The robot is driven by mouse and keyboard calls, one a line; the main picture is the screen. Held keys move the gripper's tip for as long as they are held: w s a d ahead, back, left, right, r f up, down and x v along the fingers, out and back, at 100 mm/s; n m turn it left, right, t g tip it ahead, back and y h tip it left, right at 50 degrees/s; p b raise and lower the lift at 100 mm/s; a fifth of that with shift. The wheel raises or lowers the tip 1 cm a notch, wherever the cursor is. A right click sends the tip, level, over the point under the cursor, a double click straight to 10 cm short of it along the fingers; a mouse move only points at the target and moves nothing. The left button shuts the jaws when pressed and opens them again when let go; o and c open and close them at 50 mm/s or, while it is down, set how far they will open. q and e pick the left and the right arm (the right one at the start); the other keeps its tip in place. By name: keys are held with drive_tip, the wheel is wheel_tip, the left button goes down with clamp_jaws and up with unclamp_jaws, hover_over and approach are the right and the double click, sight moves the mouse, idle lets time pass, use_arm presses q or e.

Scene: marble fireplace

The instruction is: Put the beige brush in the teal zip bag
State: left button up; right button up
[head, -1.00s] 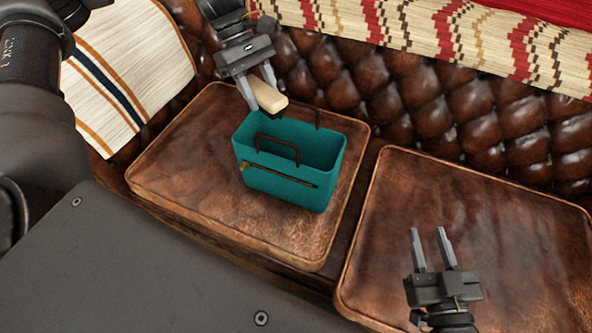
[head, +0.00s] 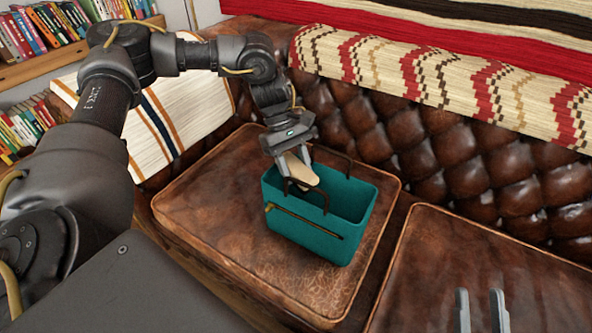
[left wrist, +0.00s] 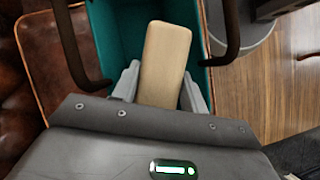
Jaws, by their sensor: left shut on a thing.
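The teal zip bag (head: 308,232) stands upright and open-topped on the left leather seat cushion, with two dark handles up. My left gripper (head: 297,176) is shut on the beige brush (head: 302,169) at the bag's left end, over its opening. In the left wrist view the brush (left wrist: 166,58) sits between the fingers, with the teal bag interior (left wrist: 125,28) behind it and a handle on each side. My right gripper (head: 481,309) is open and empty over the right cushion.
The tufted leather sofa back (head: 420,140) rises behind the bag, with a patterned blanket (head: 440,75) over it. Bookshelves (head: 45,45) stand at the far left. The right cushion (head: 440,260) is bare.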

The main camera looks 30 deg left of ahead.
use_arm(q)
drive_tip(key=shift+f, duration=0.1)
drive_tip(key=o, duration=1)
drive_tip(key=shift+c, duration=0.2)
use_arm(e)
drive_tip(key=shift+d+r, duration=0.1)
use_arm(q)
drive_tip(key=shift+a+r, duration=0.1)
drive_tip(key=shift+r, duration=0.15)
drive_tip(key=p+v, duration=0.2)
drive_tip(key=v, duration=0.4)
drive_tip(key=shift+w+a+r, duration=0.1)
drive_tip(key=shift+r, duration=0.3)
drive_tip(key=p+v, duration=0.1)
drive_tip(key=v, duration=0.2)
drive_tip(key=shift+a+r, duration=0.2)
drive_tip(key=shift+r, duration=0.1)
drive_tip(key=shift+w+a+r, duration=0.1)
drive_tip(key=shift+a+r, duration=0.2)
drive_tip(key=shift+r, duration=0.15)
use_arm(e)
wheel_tip(320, 180, down, 8)
drive_tip(key=w+d+m+g+h, duration=0.1)
drive_tip(key=g+h, duration=0.3)
drive_tip(key=g, duration=0.1)
drive_tip(key=shift+w+d, duration=0.2)
drive_tip(key=shift+d, duration=0.05)
